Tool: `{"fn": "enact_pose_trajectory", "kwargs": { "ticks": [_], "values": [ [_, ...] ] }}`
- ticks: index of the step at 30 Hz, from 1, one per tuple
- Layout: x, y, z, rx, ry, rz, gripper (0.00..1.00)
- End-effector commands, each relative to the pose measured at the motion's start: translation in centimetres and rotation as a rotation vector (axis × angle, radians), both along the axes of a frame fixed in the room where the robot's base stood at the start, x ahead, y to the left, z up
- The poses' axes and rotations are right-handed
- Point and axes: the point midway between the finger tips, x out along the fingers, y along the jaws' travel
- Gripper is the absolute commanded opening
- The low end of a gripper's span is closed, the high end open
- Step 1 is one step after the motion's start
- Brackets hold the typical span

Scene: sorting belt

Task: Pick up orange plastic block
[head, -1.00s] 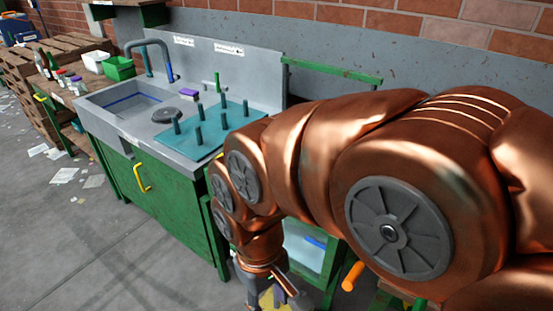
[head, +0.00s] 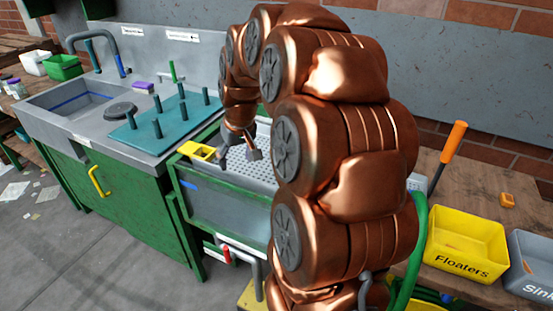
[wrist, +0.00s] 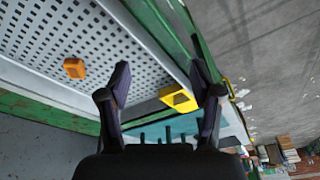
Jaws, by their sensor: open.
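An orange block (wrist: 74,68) lies on the perforated grey tray (wrist: 45,25) in the wrist view, left of my gripper (wrist: 160,78) and apart from its fingers. My gripper is open, with nothing between its fingertips. In the head view, my gripper (head: 241,152) hangs above the perforated tray (head: 252,174), and the block on the tray is hidden, likely by my arm. Another small orange piece (head: 507,200) lies on the wooden table at the right, above the yellow bin marked Floaters.
A yellow container (head: 196,150) sits at the tray's left end. A teal board with upright pegs (head: 162,122) stands beside the sink (head: 60,102). A yellow Floaters bin (head: 465,222), a grey bin (head: 530,245) and an orange-handled tool (head: 453,142) are on the right.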

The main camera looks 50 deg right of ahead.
Motion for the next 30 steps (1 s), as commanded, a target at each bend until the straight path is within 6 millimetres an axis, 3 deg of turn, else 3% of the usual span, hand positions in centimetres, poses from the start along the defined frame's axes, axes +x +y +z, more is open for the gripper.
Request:
{"fn": "enact_pose_trajectory", "kwargs": {
  "ticks": [1, 6, 12, 18, 30],
  "values": [
    [0.7, -2.6, -0.8, -0.008, -0.019, -0.032, 0.65],
    [2.1, -10.5, -2.0, -0.046, -0.079, -0.120, 0.65],
    [2.1, -17.0, -2.8, -0.086, -0.122, -0.189, 0.65],
    [2.0, -19.0, -3.6, -0.097, -0.131, -0.210, 0.65],
    [3.2, -19.4, -6.2, -0.098, -0.132, -0.209, 0.65]
  ]
}}
